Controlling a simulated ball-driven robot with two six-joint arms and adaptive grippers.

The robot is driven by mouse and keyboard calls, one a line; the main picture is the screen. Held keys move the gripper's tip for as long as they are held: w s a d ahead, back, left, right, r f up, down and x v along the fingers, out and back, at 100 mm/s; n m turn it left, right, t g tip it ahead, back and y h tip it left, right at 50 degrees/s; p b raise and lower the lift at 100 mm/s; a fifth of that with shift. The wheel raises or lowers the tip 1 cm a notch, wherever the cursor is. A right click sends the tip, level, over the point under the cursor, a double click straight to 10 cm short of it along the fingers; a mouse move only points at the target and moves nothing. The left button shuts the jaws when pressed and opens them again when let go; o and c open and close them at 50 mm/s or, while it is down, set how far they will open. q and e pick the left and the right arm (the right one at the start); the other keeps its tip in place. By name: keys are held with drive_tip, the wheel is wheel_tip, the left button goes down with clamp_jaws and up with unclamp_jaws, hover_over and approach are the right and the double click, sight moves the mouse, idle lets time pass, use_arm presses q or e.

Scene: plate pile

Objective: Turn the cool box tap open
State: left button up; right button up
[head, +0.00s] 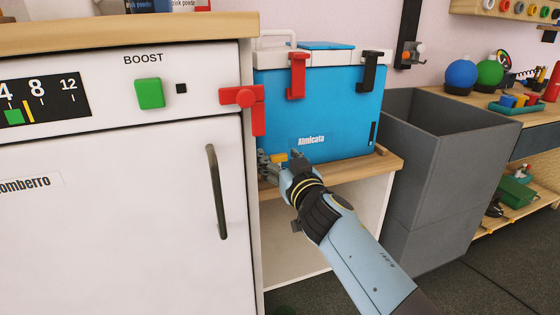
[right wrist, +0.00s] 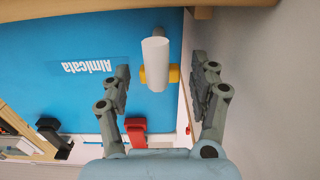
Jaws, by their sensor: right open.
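The blue cool box (head: 325,110) with a white lid stands on a wooden shelf, right of the white appliance. Its tap has a white spout (right wrist: 155,52) and yellow parts (right wrist: 173,74), seen in the right wrist view, where the box appears upside down. In the head view a little of the yellow part (head: 279,158) shows low on the box's left, mostly hidden by my gripper. My right gripper (head: 279,163) is open at the tap. In the right wrist view its fingers (right wrist: 160,68) stand on either side of the tap, with gaps. My left gripper is out of view.
The white appliance (head: 120,180) with a red lever (head: 243,96) and dark handle (head: 216,190) stands close on the left. The wooden shelf (head: 350,176) lies under the box. A grey bin (head: 425,180) stands on the right.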

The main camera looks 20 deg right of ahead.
drive_tip(key=shift+w, duration=0.1)
drive_tip(key=c, duration=1.2)
drive_tip(key=shift+o, duration=0.2)
drive_tip(key=shift+r, duration=0.1)
